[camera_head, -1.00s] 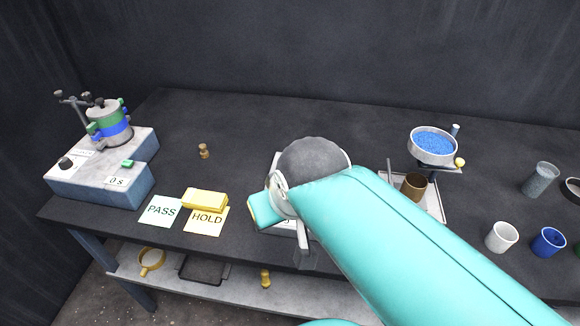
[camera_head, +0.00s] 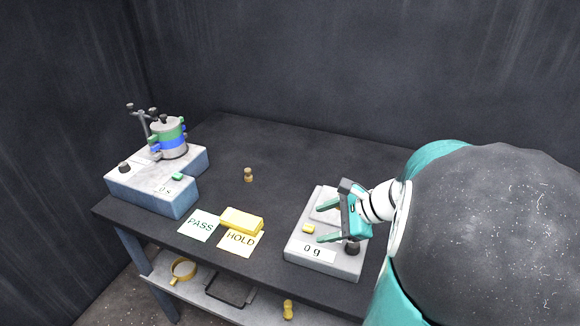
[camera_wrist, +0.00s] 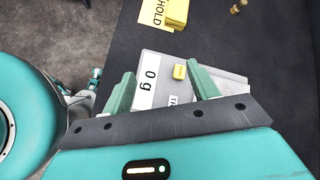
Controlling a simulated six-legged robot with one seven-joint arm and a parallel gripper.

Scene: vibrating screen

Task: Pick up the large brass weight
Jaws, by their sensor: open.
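A small brass weight (camera_head: 248,174) stands upright on the dark table behind the yellow block; it also shows at the top edge of the wrist view (camera_wrist: 238,8). Another brass-coloured weight (camera_head: 287,310) stands on the lower shelf under the table's front edge. I cannot tell for sure which is the large one. My gripper (camera_head: 318,223) is open and empty above the scale (camera_head: 296,247), to the right of and apart from the table weight. In the wrist view the open fingers (camera_wrist: 160,69) reach over the scale.
The scale reads 0 g and has a yellow button (camera_head: 308,229). A yellow block (camera_head: 241,220) lies by the PASS card (camera_head: 200,225) and HOLD card (camera_head: 240,242). The shaker machine (camera_head: 155,182) stands at left. The table behind the brass weight is clear.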

